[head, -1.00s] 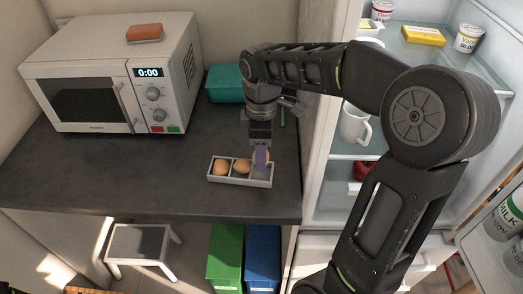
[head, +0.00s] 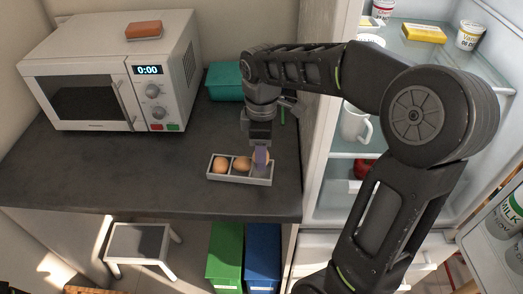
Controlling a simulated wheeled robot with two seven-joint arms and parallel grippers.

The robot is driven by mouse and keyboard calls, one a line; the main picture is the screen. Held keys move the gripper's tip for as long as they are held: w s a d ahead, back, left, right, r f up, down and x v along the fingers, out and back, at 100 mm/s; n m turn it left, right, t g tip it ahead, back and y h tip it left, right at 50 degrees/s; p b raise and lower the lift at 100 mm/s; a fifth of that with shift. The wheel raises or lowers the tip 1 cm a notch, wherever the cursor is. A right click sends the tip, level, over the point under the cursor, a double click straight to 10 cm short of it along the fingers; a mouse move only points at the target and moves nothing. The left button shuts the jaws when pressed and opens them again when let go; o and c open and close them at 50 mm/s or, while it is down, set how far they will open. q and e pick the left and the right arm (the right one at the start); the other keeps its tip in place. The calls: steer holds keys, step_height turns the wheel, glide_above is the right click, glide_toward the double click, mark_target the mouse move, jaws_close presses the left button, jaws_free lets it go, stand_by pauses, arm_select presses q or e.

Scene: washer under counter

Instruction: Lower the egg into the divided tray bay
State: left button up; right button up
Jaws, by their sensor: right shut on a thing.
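A light grey divided tray (head: 236,179) sits on the dark counter near its front edge. One brown egg (head: 220,165) rests in the left bay and another brown egg (head: 242,164) in the middle bay. My right gripper (head: 261,158) points down over the right bay and is shut on a third egg (head: 267,157), mostly hidden behind the fingers. The fingertips are at about the tray's rim height; whether the held egg touches the bay floor cannot be seen. My left gripper is not in view.
A white microwave (head: 110,70) with an orange-brown block (head: 144,29) on top stands at the back left. A teal container (head: 224,82) is behind the tray. An open fridge (head: 400,60) is on the right. The counter left of the tray is clear.

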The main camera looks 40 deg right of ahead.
steer(key=shift+f+b, duration=1.25)
steer(key=shift+f, duration=0.5)
stand_by(0.5)
steer(key=o, duration=1.4)
step_height(320, 180, up, 8)
steer(key=shift+f, duration=0.1)
